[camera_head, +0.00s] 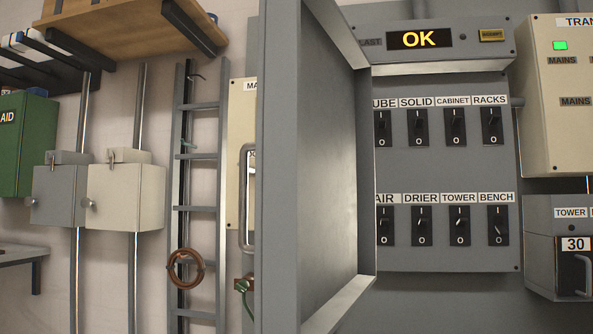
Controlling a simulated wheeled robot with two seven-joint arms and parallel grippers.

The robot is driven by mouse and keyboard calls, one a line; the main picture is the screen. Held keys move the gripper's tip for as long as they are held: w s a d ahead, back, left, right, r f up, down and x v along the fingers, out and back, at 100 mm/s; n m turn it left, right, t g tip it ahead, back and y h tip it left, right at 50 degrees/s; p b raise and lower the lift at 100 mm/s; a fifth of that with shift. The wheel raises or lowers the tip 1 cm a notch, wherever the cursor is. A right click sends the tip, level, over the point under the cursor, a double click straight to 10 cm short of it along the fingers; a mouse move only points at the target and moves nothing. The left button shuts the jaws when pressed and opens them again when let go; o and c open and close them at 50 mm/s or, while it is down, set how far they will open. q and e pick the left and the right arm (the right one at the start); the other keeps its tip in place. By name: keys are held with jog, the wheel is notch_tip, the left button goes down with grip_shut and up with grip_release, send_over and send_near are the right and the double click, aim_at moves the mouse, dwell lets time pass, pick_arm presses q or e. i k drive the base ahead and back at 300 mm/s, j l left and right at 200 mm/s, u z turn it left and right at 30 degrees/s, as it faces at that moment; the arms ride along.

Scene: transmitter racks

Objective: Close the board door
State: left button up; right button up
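The board door (311,170) is a grey metal panel with a raised rim. It stands open, swung out toward me on the left side of the switch panel (446,170), and hides that panel's left edge. The panel has two rows of black rocker switches, with labels such as SOLID, CABINET, RACKS, DRIER, TOWER and BENCH. The BENCH switch (497,226) sits at a different angle from the others. Above it a display (420,39) reads OK in yellow. Neither of my grippers is in view.
A cream box (565,90) with a green lamp and a grey box (560,245) marked 30 stand to the right. Left are a ladder (197,210), two small wall boxes (125,195), a green AID box (28,145) and a wooden shelf (125,35).

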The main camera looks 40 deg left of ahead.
aim_at(314, 251)
jog(key=k+j+z, duration=0.2)
jog(key=j, duration=1.65)
jog(key=i+j, duration=0.05)
jog(key=i, duration=0.1)
